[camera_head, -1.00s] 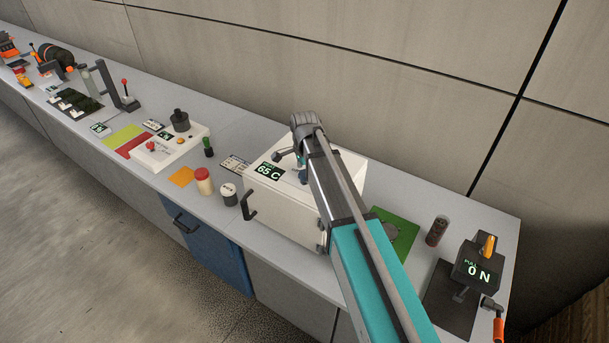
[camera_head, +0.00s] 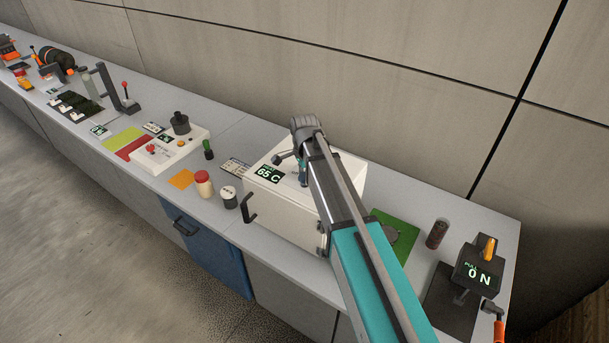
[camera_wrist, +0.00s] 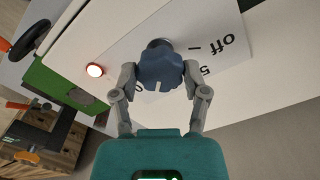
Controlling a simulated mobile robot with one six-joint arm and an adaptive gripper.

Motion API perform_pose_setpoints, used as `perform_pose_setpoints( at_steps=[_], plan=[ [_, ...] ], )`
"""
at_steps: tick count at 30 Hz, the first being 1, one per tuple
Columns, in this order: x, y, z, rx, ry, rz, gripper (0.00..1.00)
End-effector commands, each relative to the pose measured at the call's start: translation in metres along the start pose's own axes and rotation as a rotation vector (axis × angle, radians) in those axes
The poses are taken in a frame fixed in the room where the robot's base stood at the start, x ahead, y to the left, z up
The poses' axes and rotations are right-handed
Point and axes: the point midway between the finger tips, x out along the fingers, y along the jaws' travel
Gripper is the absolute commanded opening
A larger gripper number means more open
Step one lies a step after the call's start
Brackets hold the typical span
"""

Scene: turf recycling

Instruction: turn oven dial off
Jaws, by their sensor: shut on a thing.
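The oven is a white box (camera_head: 282,212) on the bench, with a display reading 65 C on top and a dark handle on its front. In the wrist view its blue dial (camera_wrist: 160,70) stands on a white label plate with "off" and other marks, partly hidden by the dial. A pale pointer line shows on the dial's near edge, not in line with "off". My gripper (camera_wrist: 160,88) has its grey fingers on both sides of the dial, shut on it. In the head view my arm hides the dial and most of my gripper (camera_head: 297,168).
A lit red lamp (camera_wrist: 95,70) is beside the label plate. A jar with a red lid (camera_head: 203,184) and a white-topped jar (camera_head: 228,197) stand left of the oven. A green plate (camera_head: 402,240), a brown cylinder (camera_head: 437,233) and a pull gauge (camera_head: 477,265) are at right.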

Motion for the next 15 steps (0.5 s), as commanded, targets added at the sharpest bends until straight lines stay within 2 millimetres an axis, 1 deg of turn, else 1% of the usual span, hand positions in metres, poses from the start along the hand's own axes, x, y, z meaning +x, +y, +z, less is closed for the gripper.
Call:
perform_pose_setpoints(
  at_steps=[8,15],
  plan=[
    [0.0001,0.0002,0.0001,-0.083,0.0,0.0,0.11],
    [0.0001,0.0004,0.0001,-0.243,0.0,0.0,0.11]
  ],
)
